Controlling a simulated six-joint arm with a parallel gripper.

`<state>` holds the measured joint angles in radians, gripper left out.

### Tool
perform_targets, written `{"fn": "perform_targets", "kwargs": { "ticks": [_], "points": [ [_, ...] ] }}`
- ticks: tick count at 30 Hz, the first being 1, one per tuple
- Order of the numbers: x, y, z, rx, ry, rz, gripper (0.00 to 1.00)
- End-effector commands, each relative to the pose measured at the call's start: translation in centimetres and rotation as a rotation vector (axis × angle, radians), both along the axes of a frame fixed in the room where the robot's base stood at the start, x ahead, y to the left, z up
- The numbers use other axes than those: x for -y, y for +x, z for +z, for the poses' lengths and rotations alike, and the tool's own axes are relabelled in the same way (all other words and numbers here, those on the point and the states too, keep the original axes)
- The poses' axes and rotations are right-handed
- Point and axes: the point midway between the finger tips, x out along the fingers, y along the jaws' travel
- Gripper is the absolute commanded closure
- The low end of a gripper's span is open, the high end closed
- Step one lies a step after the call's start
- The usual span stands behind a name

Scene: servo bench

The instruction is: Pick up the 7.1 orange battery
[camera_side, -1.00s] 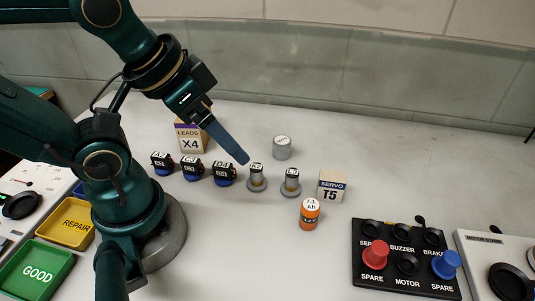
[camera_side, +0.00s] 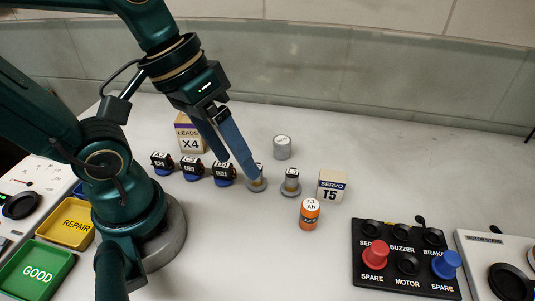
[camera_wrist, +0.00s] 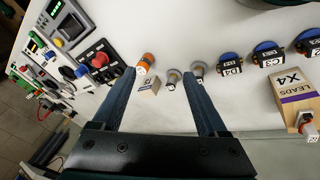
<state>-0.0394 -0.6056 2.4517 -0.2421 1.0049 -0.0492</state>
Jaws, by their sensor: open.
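The orange battery (camera_side: 309,214) stands upright on the bench, its white top marked 7.1 Ah. It also shows in the wrist view (camera_wrist: 146,62), close to the tip of the left finger. My gripper (camera_side: 236,164) is open and empty, with its long blue fingers angled down. In the side view it is up and left of the battery, and one fingertip partly covers a small silver post. In the wrist view the gripper (camera_wrist: 160,76) has its fingers spread wide apart.
The T5 servo box (camera_side: 331,187) stands just behind the battery. A silver post (camera_side: 291,182) stands to its left, and a pale cylinder (camera_side: 282,147) is farther back. Several blue-based servos (camera_side: 192,169) line up at left. A black switch panel (camera_side: 405,258) lies at right.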

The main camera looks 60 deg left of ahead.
Motion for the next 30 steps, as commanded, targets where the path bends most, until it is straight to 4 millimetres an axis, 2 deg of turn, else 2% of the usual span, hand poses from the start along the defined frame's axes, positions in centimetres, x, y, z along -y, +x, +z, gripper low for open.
{"fn": "perform_targets", "kwargs": {
  "ticks": [6, 13, 17, 22, 26, 30],
  "points": [
    [2.2, 1.2, -1.1, -0.312, -0.268, 0.215, 0.24],
    [2.9, 4.3, -2.2, -0.608, -0.563, 0.489, 0.24],
    [2.3, 6.4, -3.3, -0.753, -0.728, 0.649, 0.24],
    [0.6, 8.8, -5.4, -0.915, -0.931, 0.861, 0.24],
    [-0.8, 9.7, -7.3, -1.005, -1.039, 0.985, 0.24],
    [-1.7, 9.6, -8.9, -1.066, -1.09, 1.058, 0.24]
  ]
}}
